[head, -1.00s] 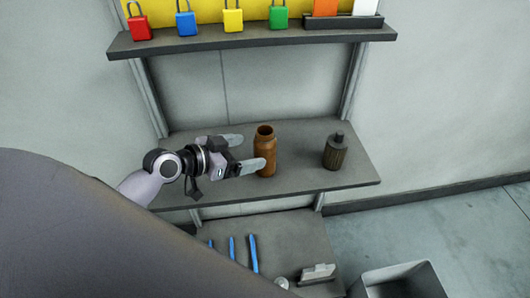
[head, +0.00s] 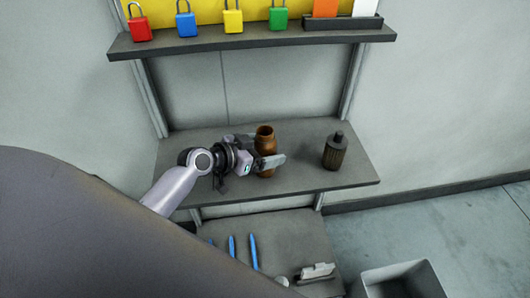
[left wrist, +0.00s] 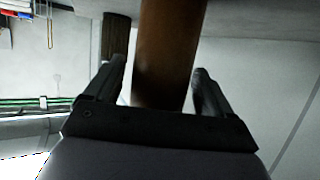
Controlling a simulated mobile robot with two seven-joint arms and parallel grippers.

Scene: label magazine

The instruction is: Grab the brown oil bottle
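The brown bottle (head: 265,135), open-topped, stands upright on the middle shelf (head: 310,178). My left gripper (head: 266,153) is around its body, with one finger in front of it and the other partly hidden behind it. In the left wrist view the brown bottle (left wrist: 165,50) stands between the two fingers of my left gripper (left wrist: 160,82). The fingers are open. My right gripper is not in view.
A dark ribbed bottle with a black cap (head: 335,152) stands to the right on the same shelf. Several coloured padlocks, such as a yellow one (head: 233,21), are on the upper shelf (head: 250,42). Blue pens (head: 254,252) lie below. A grey bin (head: 403,282) is at lower right.

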